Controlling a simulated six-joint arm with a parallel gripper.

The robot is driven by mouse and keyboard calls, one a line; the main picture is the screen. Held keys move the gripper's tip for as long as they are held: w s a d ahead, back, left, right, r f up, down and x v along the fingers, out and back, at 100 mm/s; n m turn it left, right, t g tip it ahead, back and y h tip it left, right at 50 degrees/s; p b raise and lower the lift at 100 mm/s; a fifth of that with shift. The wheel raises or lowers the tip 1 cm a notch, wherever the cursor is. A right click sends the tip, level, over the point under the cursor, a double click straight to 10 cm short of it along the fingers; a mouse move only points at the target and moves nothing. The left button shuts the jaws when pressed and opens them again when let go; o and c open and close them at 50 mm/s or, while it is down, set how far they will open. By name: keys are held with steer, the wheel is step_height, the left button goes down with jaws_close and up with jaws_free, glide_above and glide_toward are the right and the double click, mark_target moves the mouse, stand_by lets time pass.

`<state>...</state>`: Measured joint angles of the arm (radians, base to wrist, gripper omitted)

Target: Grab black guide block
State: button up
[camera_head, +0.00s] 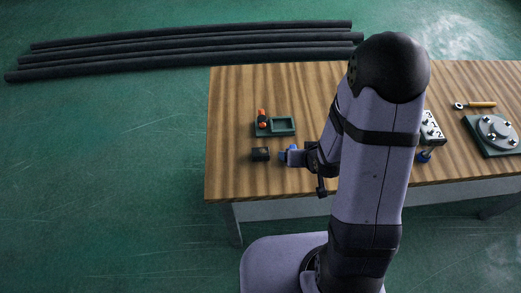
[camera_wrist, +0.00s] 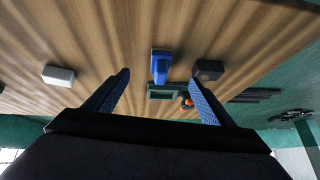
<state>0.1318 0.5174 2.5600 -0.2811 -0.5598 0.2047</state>
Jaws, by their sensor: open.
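The black guide block (camera_head: 260,154) is a small dark block on the wooden table, just left of my gripper (camera_head: 289,156) in the head view. In the wrist view the black guide block (camera_wrist: 208,69) shows just beyond the tip of the right finger, not between the fingers. My gripper (camera_wrist: 160,78) is open, with nothing held. A blue part (camera_wrist: 160,66) lies ahead, in line with the gap between the fingers. My arm hides part of the table in the head view.
A dark green tray (camera_head: 283,125) with an orange-and-black item (camera_head: 262,118) lies behind the block. A white block (camera_wrist: 58,75) shows at left in the wrist view. A wrench-like tool (camera_head: 474,105) and round fixture (camera_head: 497,131) lie at right. The table's left end is clear.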

mark_target(261, 154)
steer(key=a+t+y, duration=0.1)
steer(key=a, duration=0.1)
steer(key=a+n+t+y, duration=0.1)
steer(key=a+t, duration=0.1)
steer(key=w+a+n+t+y, duration=0.1)
steer(key=a+t, duration=0.1)
steer(key=a, duration=0.1)
steer(key=shift+f+y, duration=0.15)
steer(key=shift+y, duration=0.25)
steer(key=shift+s+a+f+n+b, duration=0.65)
steer(key=shift+s+a+f+n, duration=0.3)
steer(key=shift+s+f+n, duration=0.2)
steer(key=shift+s+a+f+n, duration=0.15)
steer(key=shift+s+f+n, duration=0.1)
steer(key=shift+n, duration=0.1)
steer(key=shift+w+a+f+y+b, duration=0.25)
steer(key=shift+w+f+y+b, duration=0.2)
steer(key=shift+w+b, duration=0.5)
steer(key=shift+a+b, duration=0.1)
steer(key=shift+b, duration=0.2)
steer(key=shift+w, duration=0.1)
